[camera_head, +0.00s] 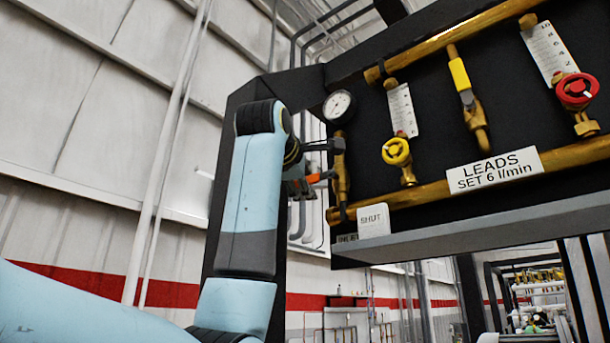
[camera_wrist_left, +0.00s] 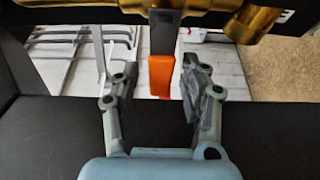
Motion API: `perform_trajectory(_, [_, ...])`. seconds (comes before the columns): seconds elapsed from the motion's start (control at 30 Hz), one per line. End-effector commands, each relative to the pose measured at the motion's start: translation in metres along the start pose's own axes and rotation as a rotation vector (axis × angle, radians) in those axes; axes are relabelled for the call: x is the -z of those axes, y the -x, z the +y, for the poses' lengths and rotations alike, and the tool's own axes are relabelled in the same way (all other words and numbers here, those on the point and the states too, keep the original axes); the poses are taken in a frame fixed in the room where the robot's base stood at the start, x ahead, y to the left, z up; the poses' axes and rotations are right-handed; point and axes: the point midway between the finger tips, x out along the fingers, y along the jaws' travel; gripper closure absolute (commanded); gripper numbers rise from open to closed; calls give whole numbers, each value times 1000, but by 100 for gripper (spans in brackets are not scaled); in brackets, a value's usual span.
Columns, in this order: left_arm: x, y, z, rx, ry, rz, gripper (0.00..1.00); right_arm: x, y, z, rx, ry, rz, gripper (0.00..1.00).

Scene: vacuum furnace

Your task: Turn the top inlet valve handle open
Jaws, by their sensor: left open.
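An orange-ended lever handle (camera_head: 321,177) sits beside a brass valve body (camera_head: 341,180) at the left end of the panel. In the left wrist view its orange grip (camera_wrist_left: 161,77) hangs on a dark stem below a brass pipe. My left gripper (camera_head: 326,162) is at this handle, open. In the left wrist view the fingers (camera_wrist_left: 158,88) stand apart, one on each side of the orange grip, with gaps showing; the depth between them is hard to judge. A yellow lever handle (camera_head: 460,74) lies along another brass valve to the right. My right gripper is not in view.
A gauge (camera_head: 339,106) sits just above my left gripper. A white SHUT plate (camera_head: 373,220) and a grey ledge (camera_head: 480,226) lie below. A yellow knob (camera_head: 396,151) and a red knob (camera_head: 577,91) are to the right. A dark frame post (camera_head: 223,190) stands behind my arm.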

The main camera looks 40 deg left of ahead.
Motion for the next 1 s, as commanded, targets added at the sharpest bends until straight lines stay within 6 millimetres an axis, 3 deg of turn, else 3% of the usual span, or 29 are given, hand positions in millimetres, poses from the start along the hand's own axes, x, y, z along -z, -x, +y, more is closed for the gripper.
perform_trajectory(0.3, [0,-4,-1,0,0,0,56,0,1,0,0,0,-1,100])
perform_trajectory(0.63, [0,-3,-1,0,0,0,99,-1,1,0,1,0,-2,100])
perform_trajectory(1.0, [0,-3,-1,0,0,0,100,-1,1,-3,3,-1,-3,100])
